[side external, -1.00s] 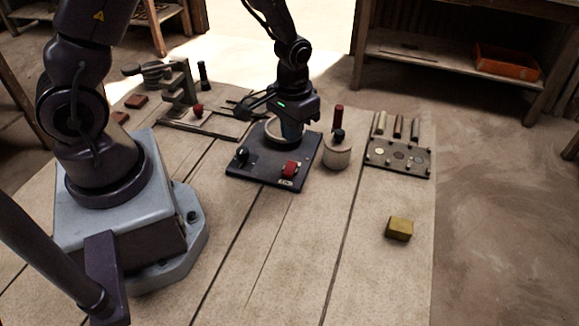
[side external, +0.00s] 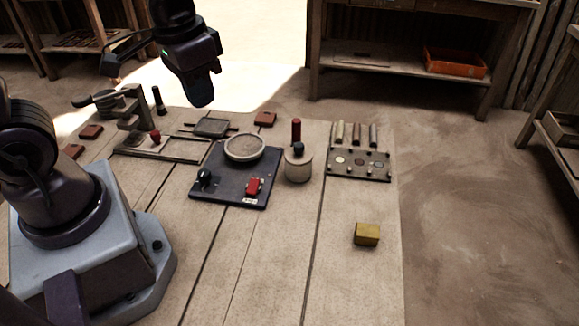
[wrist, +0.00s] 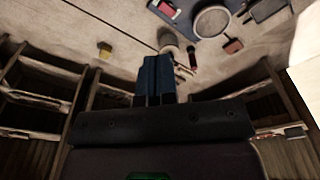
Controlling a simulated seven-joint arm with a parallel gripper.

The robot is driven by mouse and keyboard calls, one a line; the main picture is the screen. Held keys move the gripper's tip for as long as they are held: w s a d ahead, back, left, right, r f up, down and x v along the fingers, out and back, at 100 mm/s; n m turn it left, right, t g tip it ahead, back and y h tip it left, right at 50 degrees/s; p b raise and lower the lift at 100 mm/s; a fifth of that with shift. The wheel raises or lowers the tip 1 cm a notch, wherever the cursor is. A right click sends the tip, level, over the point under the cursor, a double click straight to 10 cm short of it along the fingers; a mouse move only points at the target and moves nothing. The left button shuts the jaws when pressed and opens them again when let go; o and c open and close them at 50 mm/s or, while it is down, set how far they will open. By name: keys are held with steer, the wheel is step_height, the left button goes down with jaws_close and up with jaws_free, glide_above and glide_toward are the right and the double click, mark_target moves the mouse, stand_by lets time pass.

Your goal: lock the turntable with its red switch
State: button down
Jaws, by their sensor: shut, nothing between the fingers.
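The turntable is a round grey disc (side external: 245,147) in a light ring on a dark base plate (side external: 228,184). Its red switch (side external: 253,187) sits at the front right of the plate, above a small white label. Which way the switch is set is too small to tell. My gripper (side external: 203,103) is raised above and behind the turntable, apart from it, with its fingers shut and empty. In the wrist view the shut blue fingers (wrist: 154,76) are at the centre. The disc (wrist: 212,22) and red switch (wrist: 167,8) show at the top.
A black knob (side external: 204,177) is on the plate's left. A pale pot (side external: 299,166) with a dark knob stands right of it, with a red-handled tool (side external: 296,130) behind. A pegged board (side external: 359,165) and yellow block (side external: 367,234) are further right. A press (side external: 132,118) stands back left.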

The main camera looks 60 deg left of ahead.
steer(key=s+r+t, duration=0.4)
steer(key=r, duration=0.4)
steer(key=shift+s+d+r+m, duration=0.25)
steer(key=shift+d+m, duration=0.05)
steer(key=shift+d, duration=0.15)
steer(key=w+f+n+g, duration=0.2)
steer(key=w+f+n, duration=0.2)
steer(key=f, duration=0.5)
steer(key=w+a+f+n+g, duration=0.1)
steer(key=w+f+n+g, duration=0.2)
steer(key=w+f+n, duration=0.2)
step_height(320, 180, down, 4)
steer(key=shift+w+a+f, duration=0.1)
steer(key=shift+w+a, duration=0.15)
steer(key=shift+w, duration=0.85)
